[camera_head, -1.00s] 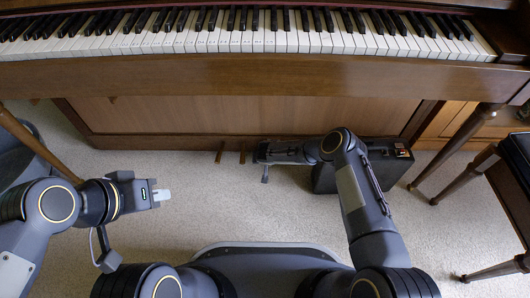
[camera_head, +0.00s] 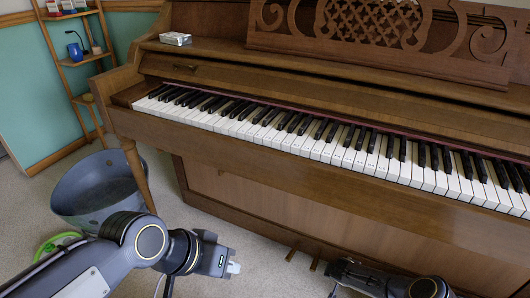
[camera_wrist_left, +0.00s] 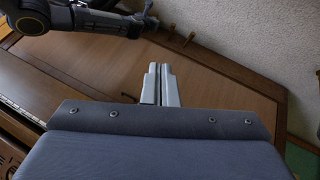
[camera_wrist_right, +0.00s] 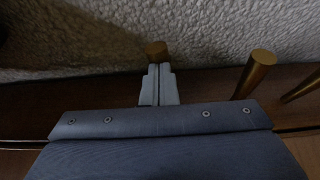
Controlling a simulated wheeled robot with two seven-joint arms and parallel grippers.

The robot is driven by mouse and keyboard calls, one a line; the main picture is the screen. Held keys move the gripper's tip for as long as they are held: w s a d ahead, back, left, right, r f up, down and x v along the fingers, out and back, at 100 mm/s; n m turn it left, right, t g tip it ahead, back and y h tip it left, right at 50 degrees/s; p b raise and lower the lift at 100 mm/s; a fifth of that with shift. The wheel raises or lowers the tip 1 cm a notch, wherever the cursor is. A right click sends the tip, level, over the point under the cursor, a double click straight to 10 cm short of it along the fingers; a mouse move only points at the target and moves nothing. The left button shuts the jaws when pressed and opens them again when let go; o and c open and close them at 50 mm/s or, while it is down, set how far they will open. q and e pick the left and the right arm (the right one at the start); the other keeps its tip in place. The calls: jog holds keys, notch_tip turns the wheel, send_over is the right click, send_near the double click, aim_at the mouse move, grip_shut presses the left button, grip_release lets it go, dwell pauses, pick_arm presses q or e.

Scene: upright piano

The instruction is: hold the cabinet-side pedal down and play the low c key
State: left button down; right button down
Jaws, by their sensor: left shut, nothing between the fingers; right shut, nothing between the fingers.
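The piano's keyboard (camera_head: 330,148) runs across the head view, with its low end at the left; I cannot single out the low c key. Two brass pedals (camera_head: 292,254) show at the piano's foot. In the right wrist view, one pedal (camera_wrist_right: 157,49) lies just past the fingertips of my right gripper (camera_wrist_right: 158,84), which is shut and empty. Whether they touch, or the pedal is down, I cannot tell. Two other pedals (camera_wrist_right: 254,73) are to its right. My left gripper (camera_head: 234,267) is shut and empty, below and in front of the keyboard, apart from the keys.
A grey tub (camera_head: 98,190) and a green ring-shaped thing (camera_head: 57,243) are on the carpet at left. The piano's front leg (camera_head: 138,172) stands beside the tub. A small shelf (camera_head: 80,60) is behind. The space above the keys is clear.

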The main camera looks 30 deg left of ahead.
pick_arm(q)
jog(key=w+a+r+n+t, duration=0.1)
jog(key=w+a+r, duration=0.2)
jog(key=w+r, duration=0.4)
jog(key=w+a+r+n, duration=0.1)
jog(key=w+a+r, duration=0.2)
jog(key=w+r, duration=0.35)
notch_tip(320, 180, up, 11)
jog(key=n+t+y, duration=0.1)
jog(key=n+t, duration=0.1)
send_over(252, 125)
jog(key=s+a, duration=0.1)
jog(key=s, duration=0.2)
jog(key=shift+s, duration=0.1)
jog(key=shift+f, duration=4.4)
jog(key=shift+f, duration=0.15)
jog(key=shift+f, duration=0.25)
